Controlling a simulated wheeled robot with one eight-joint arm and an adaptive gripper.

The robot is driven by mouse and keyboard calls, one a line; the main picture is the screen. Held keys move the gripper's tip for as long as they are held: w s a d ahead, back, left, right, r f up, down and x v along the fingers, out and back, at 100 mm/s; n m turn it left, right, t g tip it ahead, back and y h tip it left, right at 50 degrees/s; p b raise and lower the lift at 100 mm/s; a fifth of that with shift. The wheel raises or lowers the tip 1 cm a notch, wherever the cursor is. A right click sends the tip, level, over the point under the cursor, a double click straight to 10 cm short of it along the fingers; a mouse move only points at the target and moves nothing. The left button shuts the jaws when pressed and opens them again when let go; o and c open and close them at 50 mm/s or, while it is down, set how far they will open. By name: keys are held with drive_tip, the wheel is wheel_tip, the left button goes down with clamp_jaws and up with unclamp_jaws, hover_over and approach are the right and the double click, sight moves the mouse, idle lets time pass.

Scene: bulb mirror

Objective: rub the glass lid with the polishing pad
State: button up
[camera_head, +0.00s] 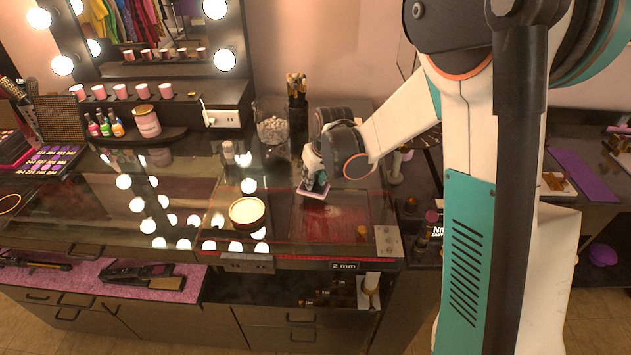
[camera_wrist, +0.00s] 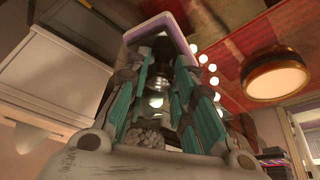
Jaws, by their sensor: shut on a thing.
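My gripper (camera_head: 316,180) is shut on the polishing pad (camera_head: 313,193), a flat pad with a pale purple edge. The pad also shows between my fingertips in the wrist view (camera_wrist: 160,28). My gripper points down over the back left part of the glass lid (camera_head: 330,222), a see-through pane with red smears over its middle. The pad is at or close above the glass; I cannot tell whether it touches. My fingers hide part of the pad.
A round gold-rimmed jar (camera_head: 246,212) stands on the glass counter left of the lid. A glass bowl of white balls (camera_head: 272,125) and a dark brush holder (camera_head: 297,100) stand behind my gripper. A pale plate with holes (camera_head: 387,241) lies at the lid's right front corner.

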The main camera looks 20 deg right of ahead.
drive_tip(key=shift+w+r+p, duration=0.3)
drive_tip(key=shift+r+p, duration=0.1)
drive_tip(key=shift+r, duration=0.35)
drive_tip(key=shift+s+r+p, duration=0.15)
drive_tip(key=shift+r+p, duration=0.85)
drive_tip(key=shift+r, duration=0.75)
drive_tip(key=shift+f, duration=0.1)
